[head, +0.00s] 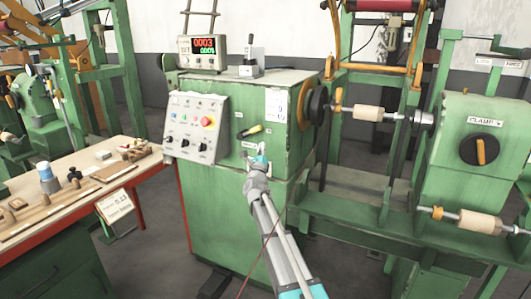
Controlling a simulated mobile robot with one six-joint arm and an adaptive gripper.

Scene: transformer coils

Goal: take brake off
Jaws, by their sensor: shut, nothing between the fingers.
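A green winding machine (235,220) stands in the middle of the head view. A short lever with a yellow handle (250,131) sits on its front face, with small labels beside it that I cannot read. I cannot tell for certain that this lever is the brake. My gripper (260,152) is shut and empty. It appears just below and slightly right of the yellow lever, in front of the machine's face. I cannot tell the depth gap between them. A grey box with an upright black-knobbed lever (250,62) stands on the machine's top.
A counter display (203,53) sits on top. A spindle with a wooden core (367,113) runs right to a green clamp unit (470,170). A workbench (150,160) with wooden parts stands left.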

